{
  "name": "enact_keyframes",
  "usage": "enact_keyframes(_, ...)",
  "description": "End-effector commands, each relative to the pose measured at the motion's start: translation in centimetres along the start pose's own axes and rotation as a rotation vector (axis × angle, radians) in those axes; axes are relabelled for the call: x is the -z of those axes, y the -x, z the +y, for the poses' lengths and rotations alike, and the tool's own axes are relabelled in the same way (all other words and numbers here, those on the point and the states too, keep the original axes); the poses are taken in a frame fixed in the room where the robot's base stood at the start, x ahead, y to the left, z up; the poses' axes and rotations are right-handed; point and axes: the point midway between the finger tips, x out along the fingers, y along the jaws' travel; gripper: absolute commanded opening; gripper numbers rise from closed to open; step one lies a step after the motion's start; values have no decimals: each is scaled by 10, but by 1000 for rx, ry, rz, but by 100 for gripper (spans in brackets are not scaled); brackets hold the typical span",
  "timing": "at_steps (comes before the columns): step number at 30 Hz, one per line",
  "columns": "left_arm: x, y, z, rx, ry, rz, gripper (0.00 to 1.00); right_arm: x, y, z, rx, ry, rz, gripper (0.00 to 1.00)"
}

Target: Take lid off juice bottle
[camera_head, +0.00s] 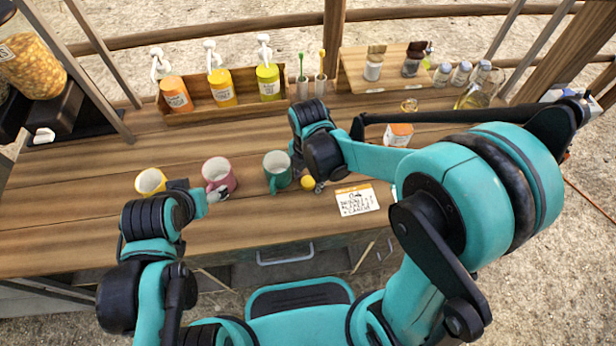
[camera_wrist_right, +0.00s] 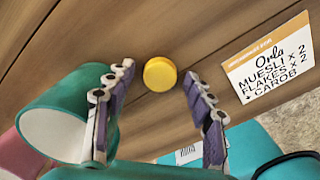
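A round yellow lid (camera_head: 309,182) appears to lie on the wooden table between the green mug and a white card; it also shows in the right wrist view (camera_wrist_right: 160,74). My right gripper (camera_wrist_right: 158,80) is open, its two fingers apart on either side of the lid with small gaps. In the head view the right wrist mostly hides this gripper (camera_head: 303,172). What looks like the juice bottle, with an orange and white label (camera_head: 398,136), stands farther back right; my right arm crosses in front of it. My left gripper (camera_head: 218,196) is beside the pink mug; its opening is unclear.
The green mug (camera_head: 277,172), pink mug (camera_head: 219,174) and yellow mug (camera_head: 150,182) stand along the front. The order card (camera_head: 357,200) lies right of the lid. Pump bottles (camera_head: 222,88) and small jars (camera_head: 462,73) stand at the back. The mid-left table is clear.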

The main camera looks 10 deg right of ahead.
Motion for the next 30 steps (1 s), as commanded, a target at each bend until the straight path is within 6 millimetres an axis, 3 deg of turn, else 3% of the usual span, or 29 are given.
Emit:
enact_keyframes(7, 4, 6, 0, 0, 0, 0, 74, 0, 12, 0, 0, 0, 0, 54)
enact_keyframes(21, 26, 37, 0, 0, 0, 0, 74, 0, 107, 0, 0, 0, 0, 54)
enact_keyframes(26, 29, 40, 0, 0, 0, 0, 74, 0, 122, 0, -1, -5, -1, 54)
enact_keyframes(30, 29, 40, 0, 0, 0, 0, 74, -3, 131, -11, -38, -154, -17, 54)
